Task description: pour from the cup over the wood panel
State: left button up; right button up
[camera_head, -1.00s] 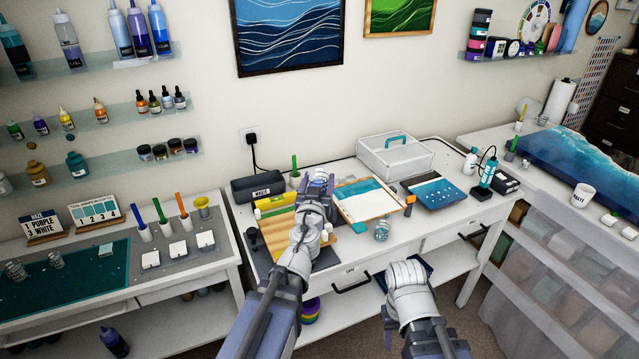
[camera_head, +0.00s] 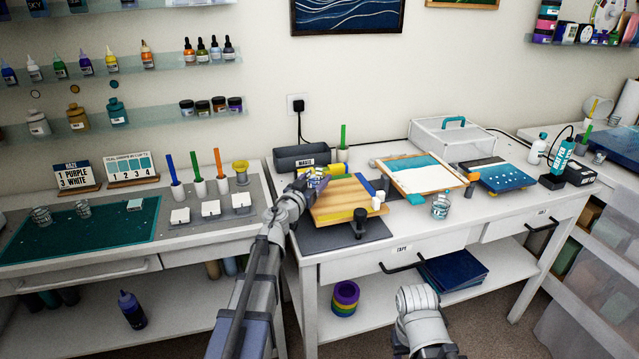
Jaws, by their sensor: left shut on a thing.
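The wood panel (camera_head: 350,193) lies on a dark mat on the middle table, with light wood grain and yellow along its edges. My left gripper (camera_head: 313,183) is at the panel's upper left corner, shut on a small clear cup (camera_head: 318,179). The cup is partly hidden by the fingers; I cannot tell its tilt or what is in it. No poured liquid shows on the panel. My right arm shows at the bottom, but its gripper is not in view.
Right of the panel are a teal-and-white panel (camera_head: 420,174), a clear cup (camera_head: 440,206) and a dark blue board (camera_head: 493,175). A black knob-like tool (camera_head: 360,222) stands at the panel's front edge. A dark box (camera_head: 302,157) stands behind. The left table holds a teal mat (camera_head: 85,235).

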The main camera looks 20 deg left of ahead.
pick_arm(q)
jog(key=shift+w+a+f, duration=0.2)
jog(key=shift+f, duration=0.3)
